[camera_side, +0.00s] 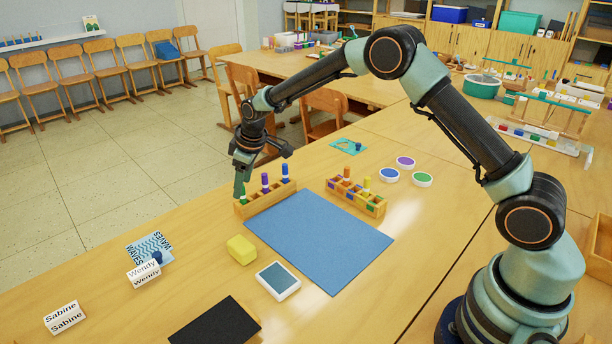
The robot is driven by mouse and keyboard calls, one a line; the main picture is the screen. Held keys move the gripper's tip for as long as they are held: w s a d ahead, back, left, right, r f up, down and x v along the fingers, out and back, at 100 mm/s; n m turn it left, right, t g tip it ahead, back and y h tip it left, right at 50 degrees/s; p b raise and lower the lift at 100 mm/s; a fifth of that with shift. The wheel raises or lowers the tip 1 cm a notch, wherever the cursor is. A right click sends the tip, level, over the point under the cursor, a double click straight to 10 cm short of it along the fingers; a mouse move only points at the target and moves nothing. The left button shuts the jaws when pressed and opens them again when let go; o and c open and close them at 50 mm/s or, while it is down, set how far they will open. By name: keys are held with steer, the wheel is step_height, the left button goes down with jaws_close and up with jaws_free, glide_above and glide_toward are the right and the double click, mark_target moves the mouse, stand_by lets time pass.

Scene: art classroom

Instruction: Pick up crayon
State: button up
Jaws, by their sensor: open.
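Several upright crayons stand in two wooden holders. The left holder (268,200) has a purple crayon (265,182), a blue crayon (284,173) and a green one (243,197) at its left end. The right holder (376,207) has an orange crayon (346,173) and a yellow crayon (366,184). My gripper (262,165) is open above the left holder. One finger hangs close to the green crayon and partly covers it; I cannot tell if they touch. No crayon shows between the fingers.
A blue mat (320,240) lies bare in front of the holders. A yellow block (241,250), a white framed pad (278,280) and a black sheet (215,322) lie nearer. Name blocks (145,273) stand at left. Round paint pots (405,162) sit right of the holders.

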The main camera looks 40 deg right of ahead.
mark_target(243, 198)
steer(key=shift+x, duration=1.35)
jaws_close()
steer(key=shift+r, duration=0.15)
